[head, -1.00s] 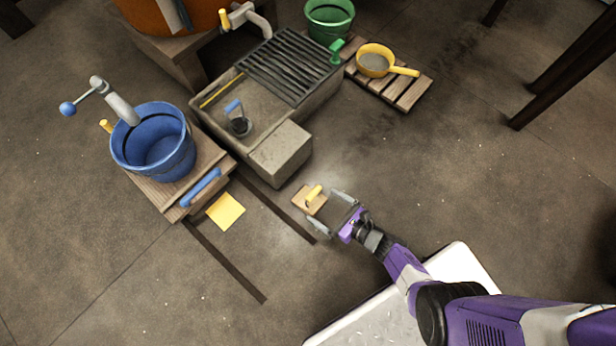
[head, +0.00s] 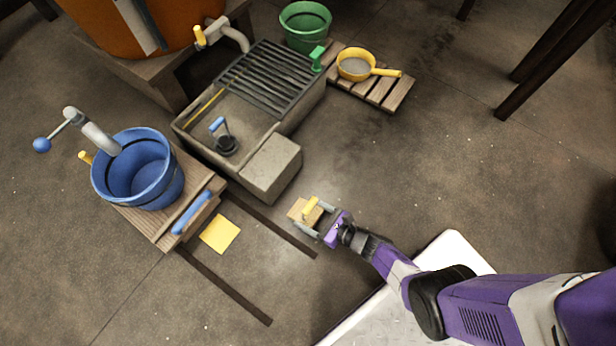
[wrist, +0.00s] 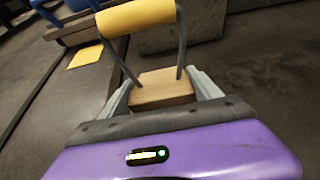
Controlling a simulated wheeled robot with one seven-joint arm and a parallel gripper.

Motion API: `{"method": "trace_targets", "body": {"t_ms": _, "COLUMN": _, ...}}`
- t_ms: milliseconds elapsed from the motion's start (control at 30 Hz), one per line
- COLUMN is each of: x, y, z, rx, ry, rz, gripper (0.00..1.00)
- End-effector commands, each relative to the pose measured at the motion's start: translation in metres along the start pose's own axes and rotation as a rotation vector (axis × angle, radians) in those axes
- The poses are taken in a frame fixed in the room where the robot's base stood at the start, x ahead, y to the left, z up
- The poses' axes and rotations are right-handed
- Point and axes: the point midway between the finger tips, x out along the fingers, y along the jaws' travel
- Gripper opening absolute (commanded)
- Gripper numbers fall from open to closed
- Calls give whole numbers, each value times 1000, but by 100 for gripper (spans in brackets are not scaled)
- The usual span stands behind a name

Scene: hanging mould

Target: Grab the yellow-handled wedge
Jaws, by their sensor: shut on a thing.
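The yellow-handled wedge (head: 298,212) is a small wooden block with a yellow grip on top, near the middle of the head view. My gripper (head: 318,220) reaches it from the lower right, with one finger on each side. In the wrist view, the wedge's wooden block (wrist: 164,88) sits between the two grey fingers, and my gripper (wrist: 163,92) is shut on it. The yellow handle (wrist: 136,15) stands above the block on two metal struts. Whether the wedge touches the floor is hard to tell.
A stone basin (head: 270,170) with a grate stands behind the wedge. A blue bucket (head: 138,170) on a wooden stand is at left, with a yellow sheet (head: 220,234) and dark floor strips nearby. A yellow pan (head: 355,66) rests on slats.

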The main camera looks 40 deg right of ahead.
Motion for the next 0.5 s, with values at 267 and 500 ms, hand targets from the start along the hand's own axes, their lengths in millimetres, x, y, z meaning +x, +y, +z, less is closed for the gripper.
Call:
{"method": "trace_targets", "body": {"t_ms": 267, "x": 0, "y": 0, "z": 0, "rx": -1, "ry": -1, "rz": 0, "gripper": 26}}
{"method": "trace_targets", "body": {"t_ms": 500, "x": -4, "y": 0, "z": 10, "rx": -2, "ry": -1, "rz": 1, "gripper": 26}}
